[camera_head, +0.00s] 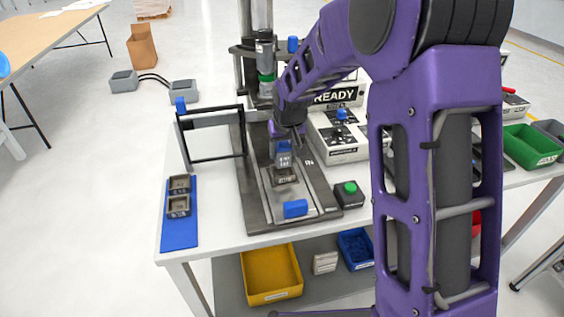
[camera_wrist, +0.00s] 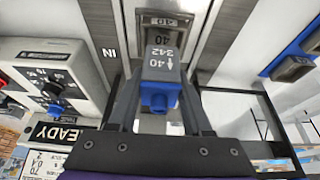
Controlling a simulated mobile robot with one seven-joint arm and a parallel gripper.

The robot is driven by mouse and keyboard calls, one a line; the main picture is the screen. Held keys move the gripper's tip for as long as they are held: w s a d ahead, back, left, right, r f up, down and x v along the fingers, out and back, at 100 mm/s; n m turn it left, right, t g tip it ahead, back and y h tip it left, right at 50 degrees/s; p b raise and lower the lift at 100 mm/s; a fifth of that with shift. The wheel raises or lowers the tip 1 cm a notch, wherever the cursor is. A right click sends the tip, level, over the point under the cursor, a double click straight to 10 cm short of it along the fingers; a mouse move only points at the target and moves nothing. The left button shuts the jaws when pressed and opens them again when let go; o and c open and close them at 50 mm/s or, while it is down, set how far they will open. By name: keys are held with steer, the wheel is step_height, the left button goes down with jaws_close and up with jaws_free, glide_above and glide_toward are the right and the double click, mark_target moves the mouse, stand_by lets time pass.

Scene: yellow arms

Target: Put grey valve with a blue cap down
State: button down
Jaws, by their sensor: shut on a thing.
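The grey valve with a blue cap (camera_head: 284,158) is between the fingers of my gripper (camera_head: 286,142), over the narrow metal track marked "IN". In the wrist view, the fingers of my gripper (camera_wrist: 158,98) flank the valve's blue cap (camera_wrist: 158,93). The valve's grey body (camera_wrist: 161,62) shows white markings "40" and "342" and points toward a grey square nest (camera_wrist: 163,20) on the track. The nest also shows in the head view (camera_head: 284,176), just below the valve. I cannot tell whether the valve touches it.
A blue mat (camera_head: 180,235) with two grey nests lies at left. A blue block (camera_head: 295,209) sits at the track's front end. A green-button box (camera_head: 349,194) and a control box (camera_head: 338,138) stand at right. A black frame (camera_head: 211,132) rises behind left.

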mark_target(282, 161)
steer(key=shift+f, duration=1.75)
steer(key=shift+f, duration=0.15)
steer(key=shift+c, duration=1.7)
jaws_free()
